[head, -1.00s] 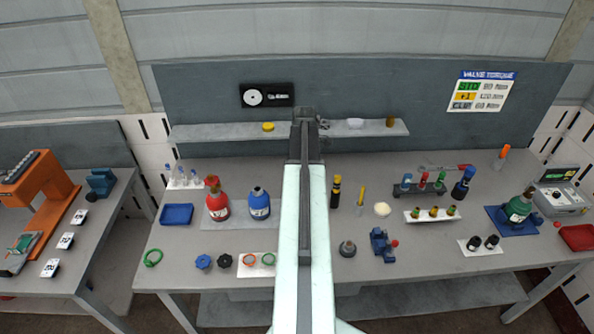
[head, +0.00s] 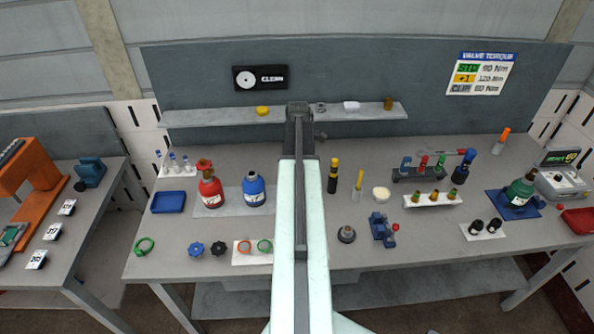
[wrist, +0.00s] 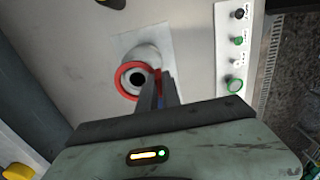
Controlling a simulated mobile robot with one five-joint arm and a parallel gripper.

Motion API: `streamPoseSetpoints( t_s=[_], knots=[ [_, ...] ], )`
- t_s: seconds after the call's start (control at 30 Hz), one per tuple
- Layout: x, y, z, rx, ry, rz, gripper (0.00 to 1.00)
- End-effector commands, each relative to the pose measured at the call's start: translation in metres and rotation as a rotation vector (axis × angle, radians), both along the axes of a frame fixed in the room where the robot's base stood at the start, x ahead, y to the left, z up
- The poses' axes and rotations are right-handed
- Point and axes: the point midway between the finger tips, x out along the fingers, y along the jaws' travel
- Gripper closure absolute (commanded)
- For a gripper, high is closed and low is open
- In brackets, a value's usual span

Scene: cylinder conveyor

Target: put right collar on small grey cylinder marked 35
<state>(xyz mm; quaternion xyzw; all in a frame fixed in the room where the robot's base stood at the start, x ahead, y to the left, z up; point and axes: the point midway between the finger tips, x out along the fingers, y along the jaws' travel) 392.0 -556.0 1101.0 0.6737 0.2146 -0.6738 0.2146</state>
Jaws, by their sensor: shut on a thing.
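In the wrist view a red collar (wrist: 119,80) is at my gripper (wrist: 160,78), whose fingers are shut at the ring's right side. A dark round opening shows inside the ring. A pale grey cylinder (wrist: 148,52) lies just behind the collar, on a white plate. I cannot tell whether the collar is around the cylinder or only above it. No number 35 is readable on it. In the head view my arm hides the gripper and whatever it holds.
A strip with black, green and white round parts (wrist: 236,84) runs along the wrist view's right, with floor beyond. In the head view the bench holds a red bottle (head: 210,190), a blue bottle (head: 254,192) and a plate (head: 252,258) with orange and green rings.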

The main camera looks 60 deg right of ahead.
Motion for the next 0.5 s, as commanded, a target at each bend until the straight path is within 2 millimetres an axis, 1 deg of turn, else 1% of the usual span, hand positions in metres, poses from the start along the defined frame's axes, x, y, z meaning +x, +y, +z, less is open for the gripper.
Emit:
streamPoseSetpoints(
  t_s=[0.5],
  knots=[
    [0.001, 0.000, -0.011, 0.000, 0.000, 0.001, 1.00]
  ],
)
